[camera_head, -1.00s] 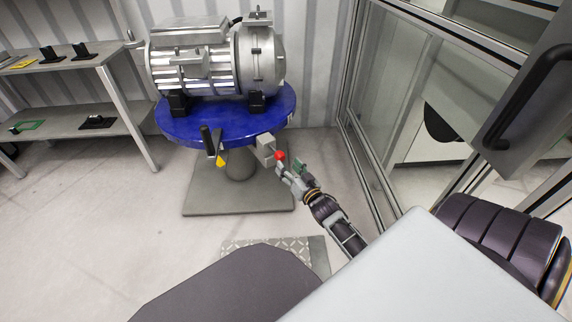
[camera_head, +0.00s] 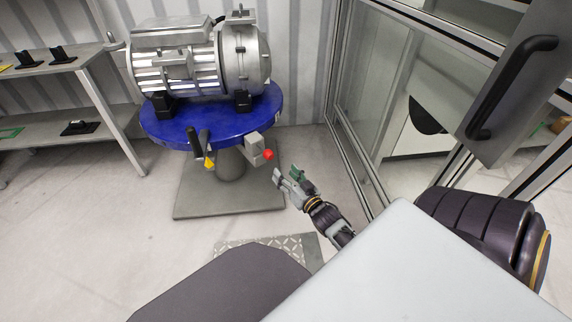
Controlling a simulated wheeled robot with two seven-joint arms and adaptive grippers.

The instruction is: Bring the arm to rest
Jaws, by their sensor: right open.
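My right gripper (camera_head: 288,179) is open and empty. It is in the air to the right of the blue round table (camera_head: 205,128), apart from it. My right arm (camera_head: 330,218) reaches up to it from the lower right. A grey box with a red button (camera_head: 268,154) sits on the table's right edge, a short way up and left of the gripper's fingers. A silver drive unit (camera_head: 190,65) stands on the table on black blocks. My left gripper is not in view.
A black handle (camera_head: 194,142) and a yellow piece (camera_head: 209,163) hang at the table's front. A glass-panelled frame (camera_head: 365,150) stands close to the right of my arm. A shelf (camera_head: 50,70) with black parts stands at the left. The floor at the left front is clear.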

